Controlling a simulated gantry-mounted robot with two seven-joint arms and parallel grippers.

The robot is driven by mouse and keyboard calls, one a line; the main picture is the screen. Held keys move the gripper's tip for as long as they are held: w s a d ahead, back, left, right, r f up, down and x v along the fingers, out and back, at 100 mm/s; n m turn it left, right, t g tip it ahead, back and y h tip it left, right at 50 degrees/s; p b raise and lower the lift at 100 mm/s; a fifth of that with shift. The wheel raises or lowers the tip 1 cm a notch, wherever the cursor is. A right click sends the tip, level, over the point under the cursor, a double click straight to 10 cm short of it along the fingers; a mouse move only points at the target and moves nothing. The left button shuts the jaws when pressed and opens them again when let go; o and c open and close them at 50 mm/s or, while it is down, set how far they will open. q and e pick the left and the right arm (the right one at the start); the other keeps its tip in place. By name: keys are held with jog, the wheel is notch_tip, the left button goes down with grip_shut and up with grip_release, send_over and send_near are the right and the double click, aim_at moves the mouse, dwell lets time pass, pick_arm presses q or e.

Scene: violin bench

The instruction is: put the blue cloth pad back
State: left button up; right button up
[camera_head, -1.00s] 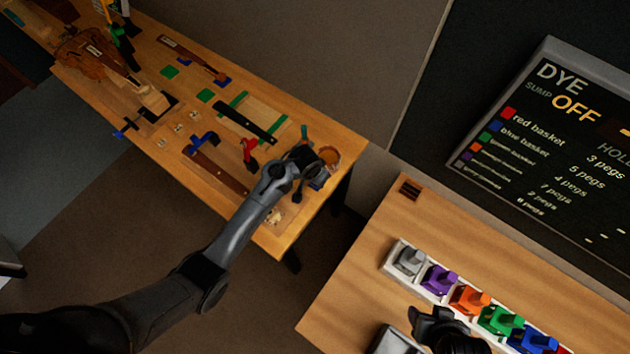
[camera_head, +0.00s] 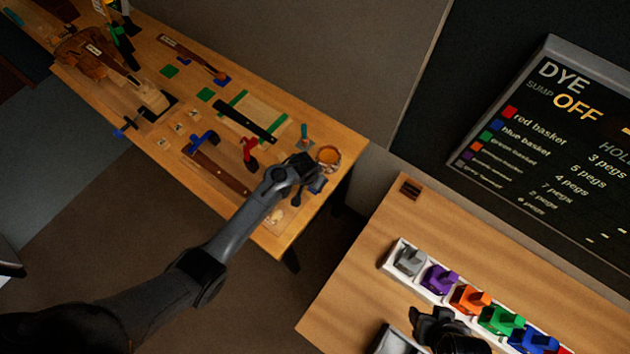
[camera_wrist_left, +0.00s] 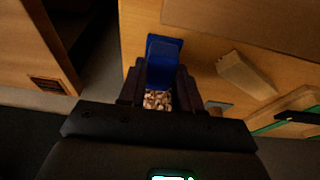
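The blue cloth pad (camera_wrist_left: 164,55) shows in the left wrist view just past and between my left fingertips, close to the bench edge. In the head view only a small blue part (camera_head: 317,186) shows beside the gripper. My left gripper (camera_head: 303,168) is over the right end of the violin bench. In the left wrist view its two dark fingers (camera_wrist_left: 159,82) stand apart, with a gap between them, and look open; contact with the pad cannot be made out. My right gripper (camera_head: 440,324) is dark, over the nearer bench; its fingers are unclear.
An orange-rimmed cup (camera_head: 329,157) stands close behind the left gripper. A red tool (camera_head: 250,152), a black strip (camera_head: 244,122) and a brown strip (camera_head: 218,172) lie to its left. The second bench holds a tray of coloured blocks (camera_head: 470,300).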

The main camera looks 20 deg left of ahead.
pick_arm(q)
jog(key=o, duration=0.4)
jog(key=d+p+v, duration=0.1)
jog(key=p+v, duration=0.1)
jog(key=v, duration=1)
jog(key=shift+n+y, duration=0.3)
jog(key=shift+n, duration=0.1)
jog(key=s+a+r, duration=0.1)
jog(key=s+r, duration=0.1)
jog(key=s, duration=0.6)
jog(key=s+a+r, duration=0.2)
jog(key=s+r, duration=0.1)
jog(key=s, duration=0.5)
jog(key=s+a+r, duration=0.2)
jog(key=s, duration=0.7)
jog(key=shift+a+r, duration=0.1)
jog(key=shift+r, duration=0.2)
notch_tip(320, 180, up, 10)
jog(key=p, duration=1)
